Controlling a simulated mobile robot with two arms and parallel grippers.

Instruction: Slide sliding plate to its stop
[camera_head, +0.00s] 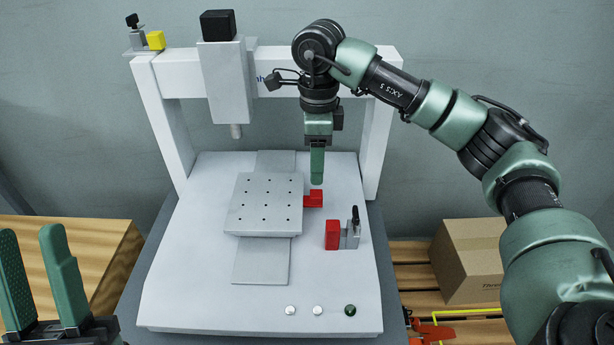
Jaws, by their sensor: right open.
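A red block with a grey clamp and black knob (344,232) stands right of the plate. Buttons (318,310) line the base's front. A cardboard box (468,262) sits on the right.

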